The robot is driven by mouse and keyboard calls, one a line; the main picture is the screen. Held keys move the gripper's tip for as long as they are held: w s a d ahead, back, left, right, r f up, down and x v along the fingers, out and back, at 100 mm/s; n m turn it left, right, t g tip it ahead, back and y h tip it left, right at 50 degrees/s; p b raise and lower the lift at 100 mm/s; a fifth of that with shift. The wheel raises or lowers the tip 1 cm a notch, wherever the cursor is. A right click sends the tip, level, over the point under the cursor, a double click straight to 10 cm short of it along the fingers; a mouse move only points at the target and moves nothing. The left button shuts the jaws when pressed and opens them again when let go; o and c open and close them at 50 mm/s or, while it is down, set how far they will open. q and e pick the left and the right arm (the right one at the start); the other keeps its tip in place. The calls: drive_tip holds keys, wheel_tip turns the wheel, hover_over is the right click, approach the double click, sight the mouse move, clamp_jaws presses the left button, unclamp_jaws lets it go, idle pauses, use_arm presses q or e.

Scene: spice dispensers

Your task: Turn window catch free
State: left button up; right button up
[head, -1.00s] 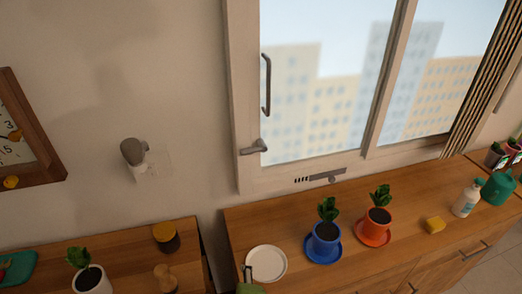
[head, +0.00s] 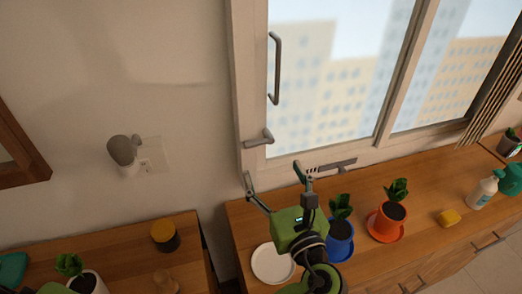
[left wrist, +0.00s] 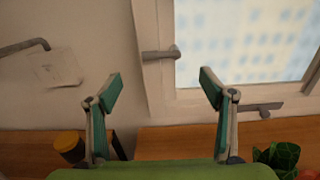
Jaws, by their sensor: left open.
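The window catch (head: 258,140) is a small grey lever on the lower left of the white window frame (head: 247,90). It lies roughly level, its arm pointing left from its pivot. In the left wrist view the catch (left wrist: 160,54) shows ahead, above and between the fingers. My left gripper (head: 274,177) is green, open and empty, below the catch in the head view and apart from it. In the left wrist view its two fingers (left wrist: 154,88) are spread wide. My right gripper is not seen.
A long grey handle (head: 275,68) stands upright above the catch. A grey sliding bar (head: 335,166) sits on the lower frame. Below are a white plate (head: 270,263), a blue pot (head: 340,245) and an orange pot (head: 388,222) on the wooden cabinet. A grey wall fitting (head: 123,150) is at left.

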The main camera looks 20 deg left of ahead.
sight(259, 144)
use_arm(q)
drive_tip(key=b+x, duration=0.1)
drive_tip(key=x, duration=0.3)
drive_tip(key=b+x, duration=0.2)
drive_tip(key=x, duration=0.2)
drive_tip(key=shift+w+a+f, duration=0.2)
drive_tip(key=shift+w+a+r, duration=0.1)
drive_tip(key=shift+w+a, duration=0.2)
drive_tip(key=shift+w, duration=0.2)
drive_tip(key=shift+w+a, duration=0.1)
drive_tip(key=c, duration=1.6)
drive_tip(key=shift+o, duration=0.2)
